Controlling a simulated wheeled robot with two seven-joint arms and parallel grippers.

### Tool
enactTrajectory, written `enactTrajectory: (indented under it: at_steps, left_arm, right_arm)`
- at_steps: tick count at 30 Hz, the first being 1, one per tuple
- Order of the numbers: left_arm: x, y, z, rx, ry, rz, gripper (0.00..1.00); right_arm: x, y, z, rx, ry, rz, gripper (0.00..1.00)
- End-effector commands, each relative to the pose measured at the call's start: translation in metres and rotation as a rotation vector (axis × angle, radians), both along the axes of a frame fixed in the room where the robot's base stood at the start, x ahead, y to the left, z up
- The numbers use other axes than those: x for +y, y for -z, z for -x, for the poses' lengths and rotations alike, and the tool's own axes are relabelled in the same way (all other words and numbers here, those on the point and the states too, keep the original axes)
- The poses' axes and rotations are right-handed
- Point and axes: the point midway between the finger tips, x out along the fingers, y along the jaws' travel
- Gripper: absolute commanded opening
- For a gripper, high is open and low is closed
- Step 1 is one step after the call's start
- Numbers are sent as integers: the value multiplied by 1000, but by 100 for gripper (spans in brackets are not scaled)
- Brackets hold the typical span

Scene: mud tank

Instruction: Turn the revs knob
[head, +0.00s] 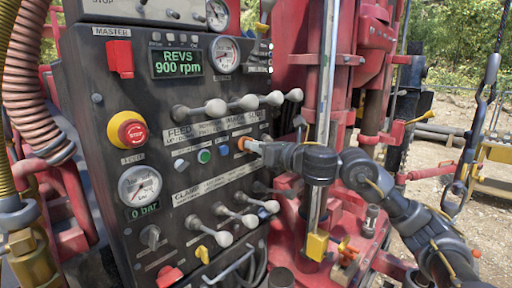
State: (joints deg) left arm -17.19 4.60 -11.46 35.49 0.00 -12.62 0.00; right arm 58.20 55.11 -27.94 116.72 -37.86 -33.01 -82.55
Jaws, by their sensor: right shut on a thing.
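The dark control panel (100,170) fills the left half of the head view. Its green display (178,63) reads REVS 900 rpm. My right arm comes in from the right, and my right gripper (249,146) is at the right end of the row of small knobs and buttons. It is shut on a small knob with orange showing (242,143), which appears to be the revs knob. The jaws hide most of the knob, and its label is not readable. My left gripper is not in view.
Pale-ended levers (215,107) stick out just above the gripper, and more levers (248,221) lie below. A red emergency stop (132,133) and a green button (204,156) sit left. A red mast with a shiny rod (328,70) stands close right.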

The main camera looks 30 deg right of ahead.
Motion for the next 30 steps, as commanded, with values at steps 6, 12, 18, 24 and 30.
enactTrajectory:
  at_steps: [6,12,18,24,30]
  left_arm:
    - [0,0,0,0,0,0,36]
    - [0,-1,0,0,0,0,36]
    - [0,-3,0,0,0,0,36]
    - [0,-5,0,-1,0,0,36]
    - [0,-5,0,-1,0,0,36]
  right_arm:
    - [0,1,0,60,-1,-172,0]
    - [-1,1,-1,114,0,-324,0]
    - [-1,1,-1,158,0,-446,0]
    - [-2,1,-1,185,0,-525,0]
    - [-2,2,-1,198,0,-563,0]
